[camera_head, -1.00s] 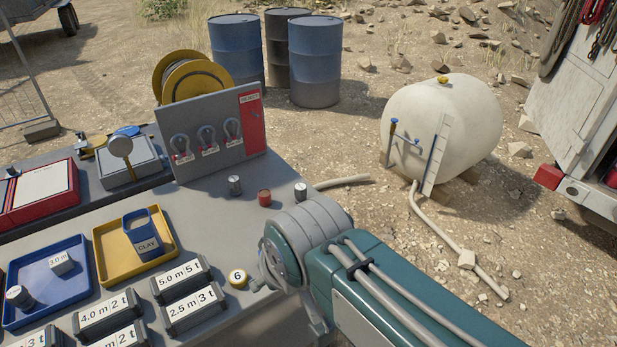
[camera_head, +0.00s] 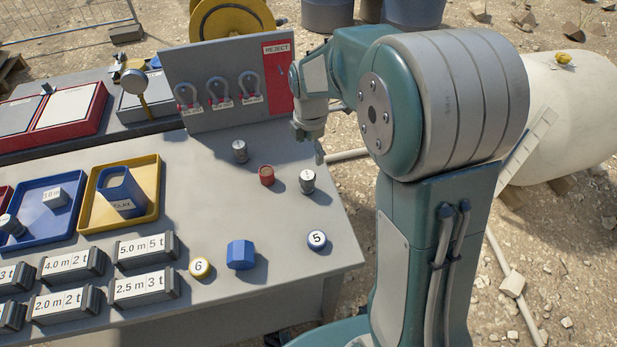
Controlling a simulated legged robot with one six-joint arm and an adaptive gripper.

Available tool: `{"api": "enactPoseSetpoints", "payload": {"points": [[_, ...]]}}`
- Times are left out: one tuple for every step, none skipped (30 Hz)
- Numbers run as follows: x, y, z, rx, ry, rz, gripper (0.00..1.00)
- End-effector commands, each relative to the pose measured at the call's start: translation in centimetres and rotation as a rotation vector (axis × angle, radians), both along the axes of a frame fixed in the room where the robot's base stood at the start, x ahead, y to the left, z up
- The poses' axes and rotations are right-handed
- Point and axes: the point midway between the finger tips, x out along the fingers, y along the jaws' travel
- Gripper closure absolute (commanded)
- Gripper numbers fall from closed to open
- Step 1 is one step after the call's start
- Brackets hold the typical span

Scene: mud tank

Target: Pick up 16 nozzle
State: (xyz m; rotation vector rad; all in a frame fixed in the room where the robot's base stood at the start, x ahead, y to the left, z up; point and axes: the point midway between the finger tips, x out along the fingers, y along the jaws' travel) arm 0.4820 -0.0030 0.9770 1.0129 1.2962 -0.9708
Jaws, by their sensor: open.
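Three small cylinders that look like nozzles stand upright on the grey bench: a grey metal one (camera_head: 240,151) to the left, a red one (camera_head: 267,175) in the middle, and another grey metal one (camera_head: 307,181) to the right. Their markings are too small to read, so I cannot tell which is the 16 nozzle. My gripper (camera_head: 309,145) points down just beyond the right metal cylinder, near the reject panel. It is open and appears empty. It looks apart from the cylinders. Its fingers are small and partly hard to make out.
The upright panel with shackles (camera_head: 222,85) and a red REJECT section (camera_head: 279,75) stands behind. A blue hexagonal block (camera_head: 240,255), disc 6 (camera_head: 200,268) and disc 5 (camera_head: 317,240) lie in front. Labelled blocks (camera_head: 146,287), a yellow tray (camera_head: 87,220) and a blue tray (camera_head: 68,235) are left.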

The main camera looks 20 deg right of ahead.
Motion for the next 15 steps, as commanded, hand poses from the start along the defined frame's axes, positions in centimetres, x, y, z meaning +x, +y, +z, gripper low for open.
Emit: {"api": "enactPoseSetpoints", "payload": {"points": [[0.6, 0.0, -1.2, -0.002, 0.019, 0.058, 0.02], [0.9, -0.1, -1.6, -0.002, 0.026, 0.091, 0.02], [1.2, -0.1, -2.2, -0.003, 0.033, 0.127, 0.02], [1.4, -0.2, -2.4, -0.002, 0.037, 0.148, 0.02], [1.5, -0.2, -2.7, -0.002, 0.04, 0.163, 0.02], [1.6, -0.4, -3.0, -0.001, 0.044, 0.179, 0.02], [1.7, -0.4, -3.3, 0.001, 0.045, 0.184, 0.02], [1.7, -0.6, -3.6, 0.001, 0.046, 0.188, 0.02], [1.7, -0.7, -4.2, 0.003, 0.048, 0.19, 0.02], [1.7, -0.7, -4.7, 0.003, 0.047, 0.19, 0.02], [1.6, -0.7, -5.3, 0.004, 0.048, 0.189, 0.02], [1.6, -0.7, -6.0, 0.004, 0.048, 0.189, 0.02], [1.6, -0.8, -6.5, 0.005, 0.049, 0.188, 0.02], [1.6, -0.8, -6.9, 0.005, 0.049, 0.188, 0.02], [1.7, -0.8, -7.4, 0.005, 0.046, 0.188, 0.02]]}}
